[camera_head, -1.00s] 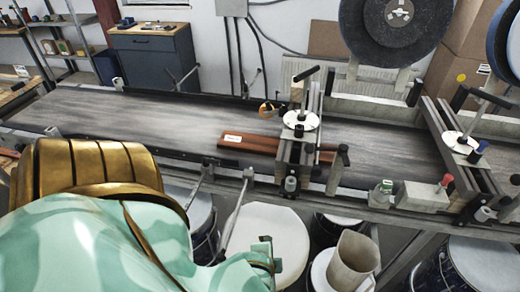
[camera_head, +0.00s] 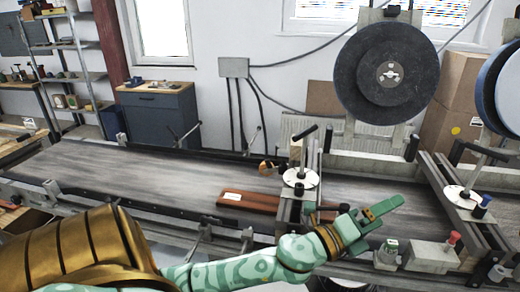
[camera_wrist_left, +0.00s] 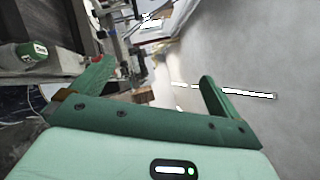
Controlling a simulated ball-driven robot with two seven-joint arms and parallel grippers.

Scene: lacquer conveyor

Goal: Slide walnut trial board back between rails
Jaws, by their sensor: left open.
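The walnut trial board (camera_head: 243,201), reddish brown with a white label, lies on the grey conveyor belt (camera_head: 130,172). It passes under a cross frame (camera_head: 299,180), which hides its middle; its right end shows just beyond. The near rail (camera_head: 95,197) and far rail (camera_head: 230,157) edge the belt. My left gripper (camera_head: 394,224) is open and empty, right of the board's right end, above the near edge, fingers pointing right. In the left wrist view the gripper (camera_wrist_left: 155,84) has its fingers wide apart with nothing between them; the board cannot be made out there. My right gripper is out of view.
A small bottle with a green label (camera_head: 387,251) and a grey block with a red knob (camera_head: 432,254) stand close by my left gripper. A second cross frame (camera_head: 459,190) spans the belt at right. The belt's left part is clear.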

